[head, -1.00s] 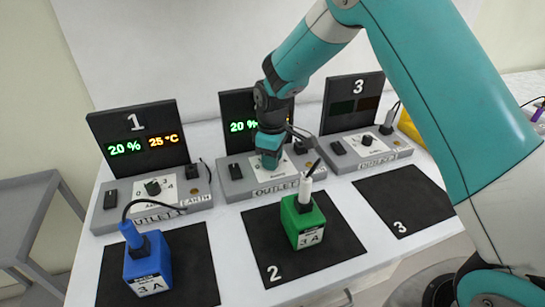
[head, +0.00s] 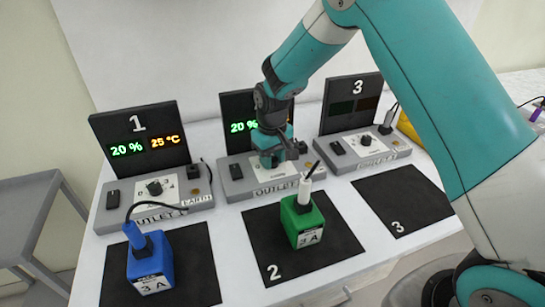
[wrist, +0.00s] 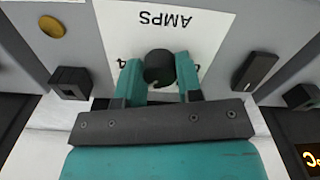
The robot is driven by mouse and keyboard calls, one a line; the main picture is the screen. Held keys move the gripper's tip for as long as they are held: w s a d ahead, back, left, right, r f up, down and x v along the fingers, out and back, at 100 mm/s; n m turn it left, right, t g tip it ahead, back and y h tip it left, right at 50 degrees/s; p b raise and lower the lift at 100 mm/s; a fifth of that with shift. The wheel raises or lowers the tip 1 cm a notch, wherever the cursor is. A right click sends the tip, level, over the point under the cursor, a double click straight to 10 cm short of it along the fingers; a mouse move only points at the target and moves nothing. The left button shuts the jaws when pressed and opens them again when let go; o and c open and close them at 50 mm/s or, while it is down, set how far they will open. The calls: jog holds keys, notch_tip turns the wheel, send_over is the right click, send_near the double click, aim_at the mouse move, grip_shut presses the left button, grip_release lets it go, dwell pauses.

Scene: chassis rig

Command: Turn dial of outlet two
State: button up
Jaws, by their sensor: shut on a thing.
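The outlet two box (head: 235,187) stands in the middle of the table, with a lit black display (head: 235,110) behind it reading 20% in green. My gripper (head: 270,163) reaches down to its white dial panel and hides the dial in the head view. In the wrist view the black round dial (wrist: 159,65) sits on the white AMPS panel (wrist: 190,22). The two teal fingers of my gripper (wrist: 160,78) stand on either side of it, shut on it. The dial's pointer setting cannot be read.
The outlet one box (head: 110,217) stands left and the outlet three box (head: 395,152) right. A blue plug block (head: 150,262) and a green plug block (head: 301,222) stand on black mats in front. The mat marked 3 (head: 405,195) is bare.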

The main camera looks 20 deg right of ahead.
aim_at(273, 158)
dwell(0.5)
jog(key=o, duration=0.9)
notch_tip(273, 158, up, 18)
jog(key=shift+f+b, duration=0.25)
jog(key=shift+b, duration=0.3)
jog(key=s+a+n+y, duration=0.1)
jog(key=s, duration=0.9)
jog(key=s+a+r+n+y, duration=0.1)
jog(key=s+a, duration=0.1)
jog(key=s, duration=0.8)
jog(key=s+a+n+y, duration=0.1)
jog(key=s+y, duration=0.1)
jog(key=s, duration=0.9)
jog(key=shift+a+r+n, duration=0.3)
jog(key=shift+r+n, duration=0.05)
jog(key=shift+n, duration=0.05)
